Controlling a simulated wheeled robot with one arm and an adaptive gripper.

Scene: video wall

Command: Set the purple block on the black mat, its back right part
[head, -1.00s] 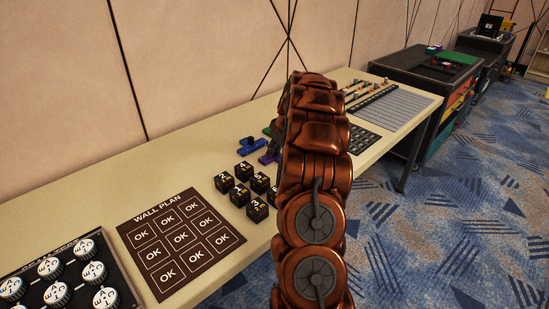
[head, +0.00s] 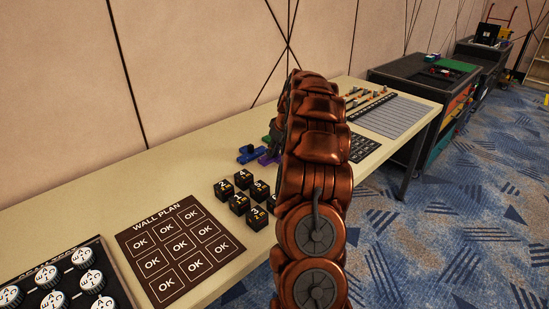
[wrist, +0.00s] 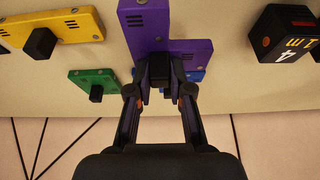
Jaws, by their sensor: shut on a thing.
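The purple block (wrist: 185,28) is a flat plate with a dark knob. It fills the upper middle of the wrist view, and a sliver of it (head: 268,160) shows beside my arm in the head view. My gripper (wrist: 160,88) is shut on its knob. I cannot tell whether the block touches the table or is just above it. My arm hides most of the gripper in the head view. I cannot pick out the black mat for certain; a dark cabinet top carrying small red and green things stands at the back right.
A blue block (head: 250,153) is close to the purple one. Green (wrist: 95,83) and yellow (wrist: 60,32) blocks lie nearby. Several black numbered cubes (head: 240,204) stand in front. The wall plan board (head: 180,250) lies left; the dark cabinet (head: 400,76) stands beyond the table (head: 90,192).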

